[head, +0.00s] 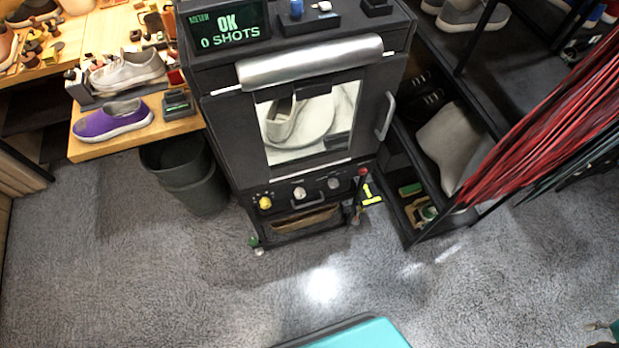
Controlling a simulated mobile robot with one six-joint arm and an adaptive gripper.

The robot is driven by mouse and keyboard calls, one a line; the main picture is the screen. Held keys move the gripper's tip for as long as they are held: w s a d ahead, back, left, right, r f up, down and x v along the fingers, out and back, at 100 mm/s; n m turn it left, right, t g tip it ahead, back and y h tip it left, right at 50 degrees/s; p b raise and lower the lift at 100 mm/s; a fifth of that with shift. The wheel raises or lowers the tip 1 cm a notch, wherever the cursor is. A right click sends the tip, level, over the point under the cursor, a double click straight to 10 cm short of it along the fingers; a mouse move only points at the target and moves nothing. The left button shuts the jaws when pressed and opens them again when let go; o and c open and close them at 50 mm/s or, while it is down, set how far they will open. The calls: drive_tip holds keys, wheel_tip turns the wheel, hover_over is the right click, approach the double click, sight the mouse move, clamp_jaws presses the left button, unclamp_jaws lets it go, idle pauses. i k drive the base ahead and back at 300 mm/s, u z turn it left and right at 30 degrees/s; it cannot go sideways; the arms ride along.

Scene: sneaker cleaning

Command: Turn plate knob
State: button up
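The black machine (228,130) stands upright in the middle of the head view, with a glass door showing a light shoe (283,122) inside. Its lower panel has a yellow knob (265,203), a whitish knob (299,194) and a grey knob (333,183). A red-tipped lever (362,172) is at the panel's right end. I cannot tell which one is the plate knob, as labels are too small to read. A small part, probably my gripper (598,326), shows at the bottom right edge, far from the knobs. Its opening is unclear.
A display (229,28) on top reads "OK 0 SHOTS". A dark bin (188,178) stands left of the machine, below a wooden bench with a purple shoe (112,120). A black shelf (478,105) and red hanging strands (550,120) are right. Carpet in front is clear.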

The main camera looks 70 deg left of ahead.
sight(300, 192)
drive_tip(key=u, duration=2.6)
